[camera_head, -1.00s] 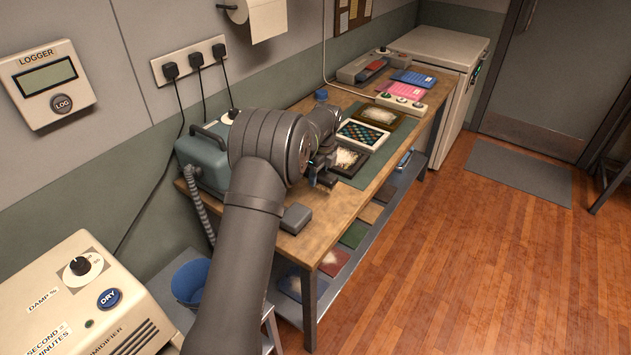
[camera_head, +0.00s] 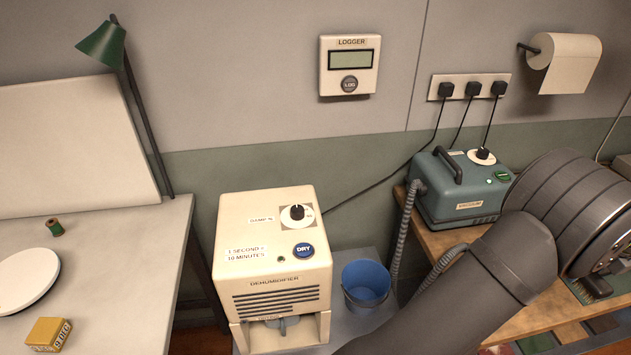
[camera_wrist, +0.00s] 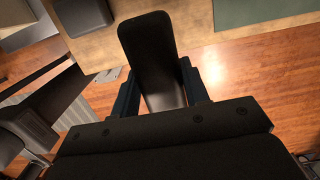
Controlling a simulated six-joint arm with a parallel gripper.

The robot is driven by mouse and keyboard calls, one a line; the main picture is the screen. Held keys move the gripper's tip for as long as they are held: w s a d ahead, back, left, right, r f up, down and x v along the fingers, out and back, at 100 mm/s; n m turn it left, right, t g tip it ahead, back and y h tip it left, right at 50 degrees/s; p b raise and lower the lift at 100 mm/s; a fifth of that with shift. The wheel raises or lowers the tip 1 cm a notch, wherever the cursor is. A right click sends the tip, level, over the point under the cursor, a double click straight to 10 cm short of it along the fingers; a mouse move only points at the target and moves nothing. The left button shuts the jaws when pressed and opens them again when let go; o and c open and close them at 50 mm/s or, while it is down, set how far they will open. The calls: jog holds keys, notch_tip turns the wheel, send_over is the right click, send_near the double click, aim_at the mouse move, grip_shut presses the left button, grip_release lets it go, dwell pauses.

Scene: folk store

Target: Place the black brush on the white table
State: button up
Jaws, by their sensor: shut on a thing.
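My gripper (camera_wrist: 161,88) is shut on a long black object with a rounded end, which looks like the black brush (camera_wrist: 148,45), in the wrist view. Its bristles cannot be made out there. The held brush is over the edge of the wooden bench, with floor below. The white table (camera_head: 120,275) is at the far left of the head view, well away from my arm.
The table holds a white round plate (camera_head: 25,281), a yellow block (camera_head: 48,335), a green spool (camera_head: 55,228), a lamp (camera_head: 103,44) and a white board (camera_head: 75,145). A dehumidifier (camera_head: 270,262) and blue bucket (camera_head: 366,284) stand between it and the wooden bench (camera_head: 445,240).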

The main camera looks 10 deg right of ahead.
jog(key=r, duration=0.9)
jog(key=shift+w+a, duration=0.1)
jog(key=shift+w, duration=0.15)
jog(key=w+a+n+y, duration=0.1)
jog(key=w+a+n, duration=0.5)
jog(key=w+a, duration=0.8)
jog(key=w+a+n, duration=0.6)
jog(key=w+a, duration=0.6)
jog(key=w, duration=0.4)
jog(key=w+a+n+g, duration=0.1)
jog(key=w+a+n, duration=0.15)
jog(key=a, duration=0.45)
jog(key=w+a+n, duration=0.2)
jog(key=w+a, duration=0.2)
jog(key=a, duration=0.4)
jog(key=w+a+n, duration=0.2)
jog(key=a+n, duration=0.3)
jog(key=a, duration=1)
jog(key=n+g+h, duration=0.1)
jog(key=n+g, duration=0.1)
jog(key=n, duration=1.3)
send_over(129, 289)
jog(key=shift+m, duration=0.25)
jog(key=f, duration=1.2)
jog(key=shift+w, duration=0.2)
jog(key=shift+f, duration=2.1)
